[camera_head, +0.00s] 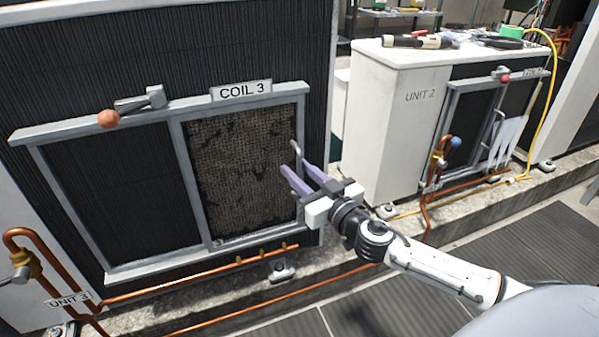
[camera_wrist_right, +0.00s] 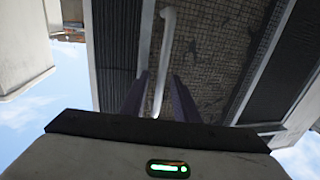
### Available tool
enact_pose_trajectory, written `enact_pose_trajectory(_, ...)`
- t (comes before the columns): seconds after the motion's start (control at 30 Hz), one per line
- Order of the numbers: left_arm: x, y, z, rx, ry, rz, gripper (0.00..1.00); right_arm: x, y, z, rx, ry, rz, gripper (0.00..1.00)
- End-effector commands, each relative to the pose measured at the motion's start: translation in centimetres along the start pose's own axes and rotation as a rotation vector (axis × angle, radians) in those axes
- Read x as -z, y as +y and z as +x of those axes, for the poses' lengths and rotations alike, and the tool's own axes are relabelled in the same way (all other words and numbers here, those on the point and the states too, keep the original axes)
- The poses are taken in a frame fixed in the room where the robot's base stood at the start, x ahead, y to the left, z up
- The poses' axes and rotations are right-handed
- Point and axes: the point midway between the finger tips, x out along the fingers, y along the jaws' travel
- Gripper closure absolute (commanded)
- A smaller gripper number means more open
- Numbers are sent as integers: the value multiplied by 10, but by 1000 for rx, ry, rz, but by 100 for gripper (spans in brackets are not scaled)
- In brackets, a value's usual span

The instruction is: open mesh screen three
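Mesh screen three (camera_head: 240,160) is the brownish, dirty mesh panel in a grey frame under the COIL 3 label. It covers the right half of the frame, and dark coil fins show in the left half. Its grey bar handle (camera_head: 296,152) stands at the screen's right edge. My right gripper (camera_head: 298,178) is at this handle with its purple fingers apart. In the right wrist view the handle (camera_wrist_right: 164,50) runs between the two fingers, with gaps visible beside it. The mesh (camera_wrist_right: 212,50) shows behind it. My left gripper is not in view.
A lever with an orange ball knob (camera_head: 108,118) sits on the frame's top rail at left. Copper pipes (camera_head: 200,267) run low along the concrete curb. The white unit 2 cabinet (camera_head: 400,120) stands to the right, with tools on top and a yellow hose (camera_head: 552,80).

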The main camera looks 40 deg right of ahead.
Motion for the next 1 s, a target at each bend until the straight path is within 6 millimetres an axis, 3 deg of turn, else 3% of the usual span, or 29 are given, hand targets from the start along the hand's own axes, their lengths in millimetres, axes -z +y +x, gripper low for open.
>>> enact_pose_trajectory(0.07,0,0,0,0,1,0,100,0,0,0,0,0,0,74)
enact_pose_trajectory(0.23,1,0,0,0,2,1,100,0,0,0,0,0,0,100)
enact_pose_trajectory(0.57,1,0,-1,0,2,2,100,0,-4,0,0,0,2,100)
enact_pose_trajectory(0.77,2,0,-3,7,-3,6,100,2,-32,3,1,2,9,100)
enact_pose_trajectory(1.0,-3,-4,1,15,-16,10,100,0,-85,20,-23,4,13,100)
